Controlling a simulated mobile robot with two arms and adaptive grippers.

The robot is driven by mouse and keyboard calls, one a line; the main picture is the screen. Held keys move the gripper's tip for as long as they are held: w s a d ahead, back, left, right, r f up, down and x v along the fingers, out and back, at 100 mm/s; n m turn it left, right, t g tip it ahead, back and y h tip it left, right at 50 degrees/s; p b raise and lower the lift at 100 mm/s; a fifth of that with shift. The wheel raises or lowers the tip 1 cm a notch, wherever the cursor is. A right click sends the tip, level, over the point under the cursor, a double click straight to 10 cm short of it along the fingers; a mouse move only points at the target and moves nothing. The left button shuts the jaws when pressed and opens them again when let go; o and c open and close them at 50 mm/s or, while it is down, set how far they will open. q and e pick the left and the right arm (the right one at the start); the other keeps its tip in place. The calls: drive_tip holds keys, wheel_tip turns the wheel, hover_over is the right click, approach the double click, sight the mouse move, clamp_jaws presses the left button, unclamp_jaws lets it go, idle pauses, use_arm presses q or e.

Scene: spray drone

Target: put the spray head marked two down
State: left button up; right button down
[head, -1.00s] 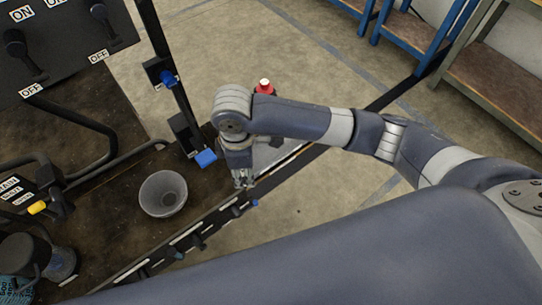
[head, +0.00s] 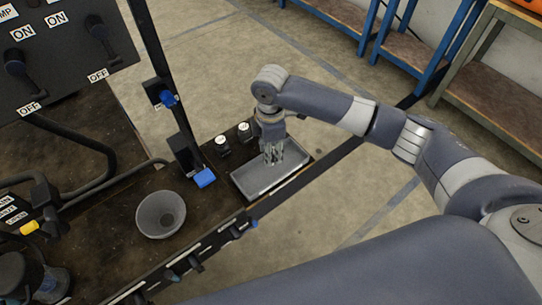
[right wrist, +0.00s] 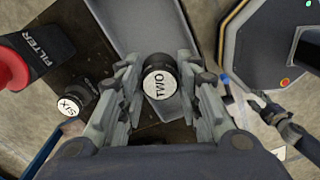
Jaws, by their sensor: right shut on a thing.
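The spray head marked TWO (right wrist: 160,84) is a dark round piece with a white labelled top, seen between the fingers of my right gripper in the right wrist view. My right gripper (head: 273,155) is shut on it, pointing down over a grey rectangular tray (head: 252,183). The tray also shows beyond the fingers in the right wrist view (right wrist: 135,25). In the head view the spray head is mostly hidden by the fingers. I cannot tell whether it touches the tray. My left gripper is not in view.
Two black pieces with white tops (head: 222,143) (head: 244,131) stand left of the tray. The right wrist view shows one marked SIX (right wrist: 75,100) and a red-topped FILTER piece (right wrist: 28,62). A grey bowl (head: 148,218) and an upright post (head: 160,60) stand further left.

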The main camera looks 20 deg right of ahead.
drive_tip(key=shift+f, duration=1.8)
drive_tip(key=shift+f, duration=0.1)
drive_tip(key=c, duration=1.1)
unclamp_jaws()
wheel_tip(320, 180, up, 12)
drive_tip(key=shift+r, duration=0.15)
